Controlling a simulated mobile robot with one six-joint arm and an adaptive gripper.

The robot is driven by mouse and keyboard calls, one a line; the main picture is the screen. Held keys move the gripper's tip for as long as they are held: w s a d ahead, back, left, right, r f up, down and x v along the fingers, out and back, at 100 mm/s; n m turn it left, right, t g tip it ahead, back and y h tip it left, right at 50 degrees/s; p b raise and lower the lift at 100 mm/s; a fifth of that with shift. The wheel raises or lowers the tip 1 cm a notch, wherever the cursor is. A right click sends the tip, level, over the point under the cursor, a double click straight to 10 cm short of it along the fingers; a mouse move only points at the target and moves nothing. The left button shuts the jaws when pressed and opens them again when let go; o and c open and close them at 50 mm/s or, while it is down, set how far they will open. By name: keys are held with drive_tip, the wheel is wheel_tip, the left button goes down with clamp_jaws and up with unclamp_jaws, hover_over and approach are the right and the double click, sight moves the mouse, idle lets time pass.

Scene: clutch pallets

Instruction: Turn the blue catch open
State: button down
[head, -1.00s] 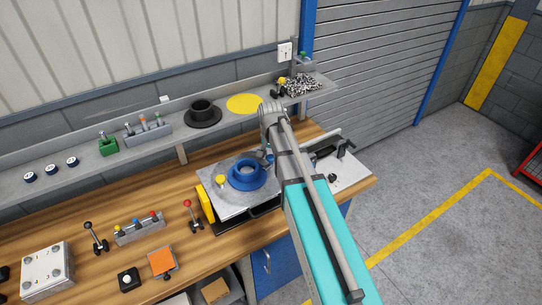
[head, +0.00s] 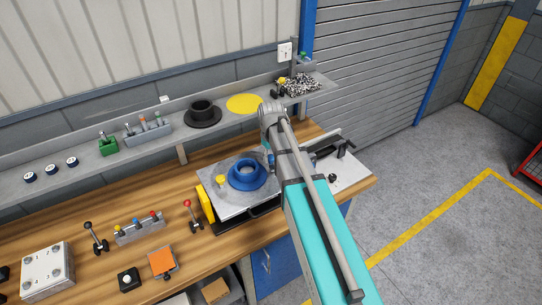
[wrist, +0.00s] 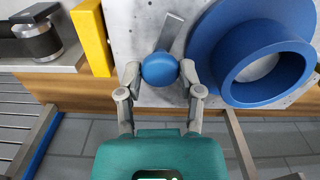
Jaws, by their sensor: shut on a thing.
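The blue catch shows in the wrist view as a round blue knob (wrist: 161,68) with a flat grey lever (wrist: 170,32) running up and slightly right from it. My gripper (wrist: 160,80) is shut on the knob, one finger on each side. The lever lies over a pale metal plate (wrist: 130,25), beside a large blue flanged ring (wrist: 262,50). In the head view the ring (head: 247,173) sits on the same plate (head: 228,207). My arm hides most of the catch and the gripper there.
A yellow bar (wrist: 92,38) stands left of the plate in the wrist view. A yellow knob (head: 221,180) is on the plate's left side. A red-topped lever (head: 190,213) stands on the bench. The shelf behind holds a black flanged part (head: 202,113).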

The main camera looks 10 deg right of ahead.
drive_tip(key=shift+n, duration=1.6)
drive_tip(key=shift+c, duration=1.3)
unclamp_jaws()
drive_tip(key=shift+m, duration=0.3)
